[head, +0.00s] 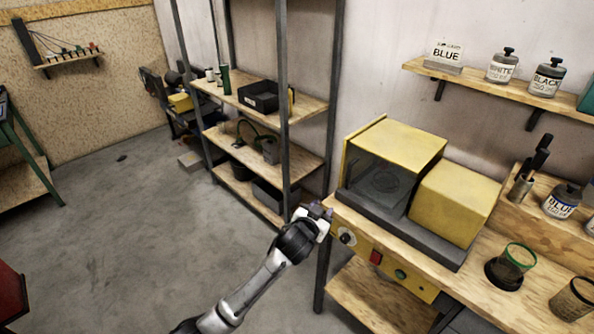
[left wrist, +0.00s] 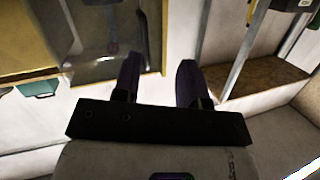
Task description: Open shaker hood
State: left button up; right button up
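The shaker stands on the wooden bench at the right of the head view, with a yellow housing (head: 455,205) and a dark grey base (head: 415,232). Its hood (head: 405,140) is a yellow box with a dark see-through front, and it looks down on the base. My left gripper (head: 318,211) is at the bench's left front corner, in front of the shaker and apart from the hood. In the left wrist view its two dark fingers (left wrist: 160,68) are spread with nothing between them. The hood's see-through panel seems to show at that view's upper left. My right gripper is not in view.
A green-rimmed cup (head: 517,260) stands right of the shaker. Labelled bottles sit on the wall shelf (head: 480,85). A metal rack (head: 282,110) stands behind my left arm. The floor at left is mostly clear.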

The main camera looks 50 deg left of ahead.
aim_at(347, 178)
pick_arm(q)
jog(key=w+r+t, duration=0.1)
jog(key=w, duration=0.3)
jog(key=w+a+r+b, duration=0.1)
jog(key=w, duration=0.3)
jog(key=w+a+r+n+t+h+b, duration=0.1)
jog(key=w, duration=0.3)
jog(key=shift+w+a+t, duration=0.2)
jog(key=shift+w+t, duration=0.05)
jog(key=shift+t, duration=0.05)
jog(key=shift+x, duration=0.8)
jog(key=shift+c, duration=0.4)
jog(key=c, duration=0.6)
grip_shut()
